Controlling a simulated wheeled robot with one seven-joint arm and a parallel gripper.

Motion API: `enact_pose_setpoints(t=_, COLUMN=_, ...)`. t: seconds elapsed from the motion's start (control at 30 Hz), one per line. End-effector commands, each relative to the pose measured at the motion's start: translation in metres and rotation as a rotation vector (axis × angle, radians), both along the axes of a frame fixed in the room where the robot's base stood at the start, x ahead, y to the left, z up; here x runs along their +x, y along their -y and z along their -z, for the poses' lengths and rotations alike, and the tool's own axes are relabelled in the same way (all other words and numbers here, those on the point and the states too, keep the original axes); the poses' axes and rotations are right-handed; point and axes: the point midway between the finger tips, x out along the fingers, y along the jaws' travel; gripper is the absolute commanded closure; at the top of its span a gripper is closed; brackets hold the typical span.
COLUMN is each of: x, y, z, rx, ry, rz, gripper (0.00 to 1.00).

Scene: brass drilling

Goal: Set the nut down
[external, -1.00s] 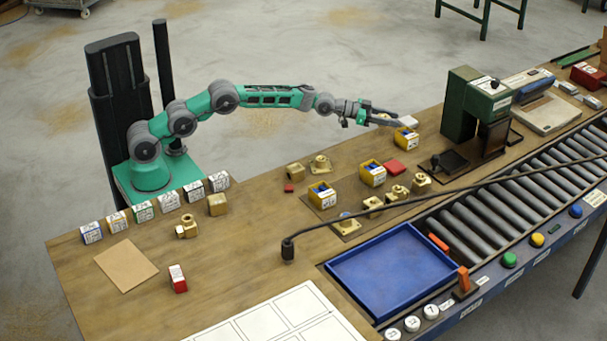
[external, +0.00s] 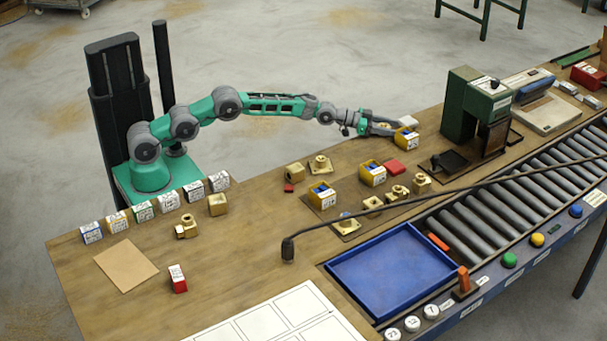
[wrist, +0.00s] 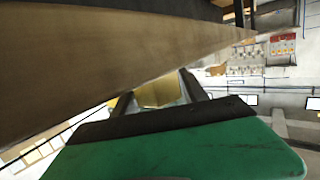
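A green drill press (external: 465,105) stands to the right. A dark bent rod (external: 400,205) crosses the table near the blue tray (external: 390,270).

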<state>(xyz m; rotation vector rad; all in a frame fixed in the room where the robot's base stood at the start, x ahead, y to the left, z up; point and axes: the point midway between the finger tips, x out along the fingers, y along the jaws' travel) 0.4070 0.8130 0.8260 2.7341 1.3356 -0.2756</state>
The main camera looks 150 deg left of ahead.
Motion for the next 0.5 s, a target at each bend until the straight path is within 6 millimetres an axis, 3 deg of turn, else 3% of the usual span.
enact_pose_setpoints(t=0.23, x=-0.008, y=0.009, z=-0.006, rx=-0.001, ry=-0.001, rz=0.0, gripper=0.49)
enact_pose_setpoints(t=0.5, x=-0.039, y=0.049, z=-0.017, rx=0.0, ry=0.0, rz=-0.002, gripper=0.49)
